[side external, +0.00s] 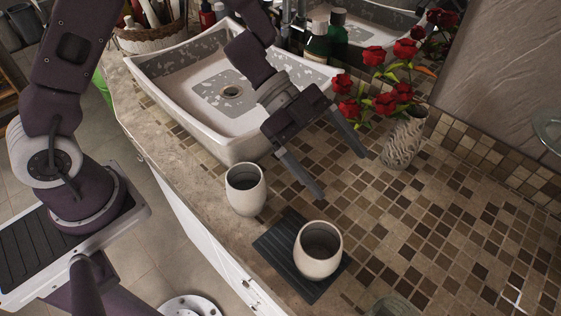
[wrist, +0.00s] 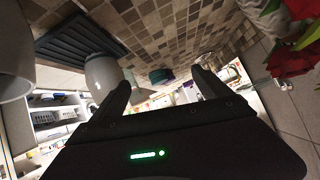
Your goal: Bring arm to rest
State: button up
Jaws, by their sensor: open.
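My gripper (side external: 342,164) is open and empty above the tiled counter, beside the basin; its fingers also show in the wrist view (wrist: 162,85). A pale cup (side external: 245,189) stands upright at the counter's front edge, left of the gripper. A second pale cup (side external: 318,250) stands upright on a dark ribbed mat (side external: 275,244). In the wrist view one cup (wrist: 103,75) appears near the left finger, with the mat (wrist: 75,40) behind it, and another cup (wrist: 12,62) is cut off at the left edge. Neither cup is held.
A white basin (side external: 150,68) lies behind the cups. A textured vase (side external: 404,140) with red flowers (side external: 384,103) stands right of the gripper. Bottles (side external: 318,45) stand behind the basin, near the mirror. The tiled counter (side external: 450,225) at the right is mostly clear.

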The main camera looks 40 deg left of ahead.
jog(key=w+a+r+n+t+y, duration=0.3)
jog(key=w+a+r+t, duration=0.2)
jog(key=w+r, duration=0.1)
jog(key=a+r+n+t+y, duration=0.5)
jog(key=a+r+n+y, duration=0.3)
jog(key=a, duration=0.5)
jog(key=s+a+r+n+g+y, duration=0.1)
jog(key=s+a+n, duration=0.2)
jog(key=s, duration=0.4)
jog(key=s+a+r+n+g+y, duration=0.1)
jog(key=s+a+r+n+g, duration=0.2)
jog(key=s, duration=0.4)
jog(key=s+d+f+n+g+h, duration=0.1)
jog(key=s+d+f+n, duration=0.2)
jog(key=s, duration=0.8)
jog(key=shift+d+f+h, duration=0.3)
jog(key=shift+d, duration=0.05)
